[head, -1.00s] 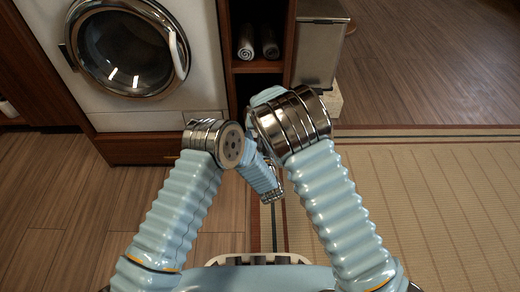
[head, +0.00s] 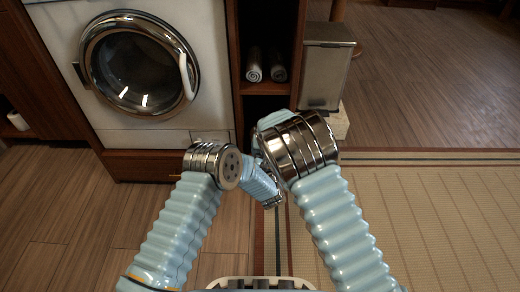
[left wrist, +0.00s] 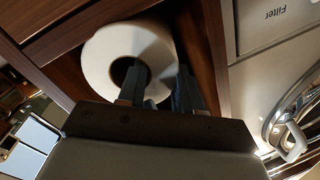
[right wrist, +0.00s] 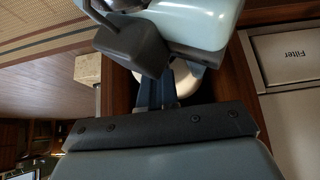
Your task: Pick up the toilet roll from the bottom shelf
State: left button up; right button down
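The white toilet roll (left wrist: 104,50) stands in the brown lower shelf compartment, its round end and dark core facing the left wrist camera. My left gripper (left wrist: 160,88) is at the roll with its fingers apart. One finger overlaps the core opening and the other is by the roll's right edge. I cannot tell whether they touch it. In the right wrist view the roll (right wrist: 187,84) is mostly hidden behind my right gripper (right wrist: 158,92) and my other arm. The right fingers look close together, partly covered.
A washing machine (head: 150,128) stands left of the shelf unit (head: 268,88). Two rolled towels (head: 254,70) lie on the shelf above. A metal bin (head: 326,70) stands right of the unit. A tatami mat (head: 430,210) covers the right floor. A small white object (head: 18,121) sits far left.

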pick_arm(q)
jog(key=c, duration=0.4)
pick_arm(e)
jog(key=shift+r, duration=0.6)
notch_tip(320, 180, up, 10)
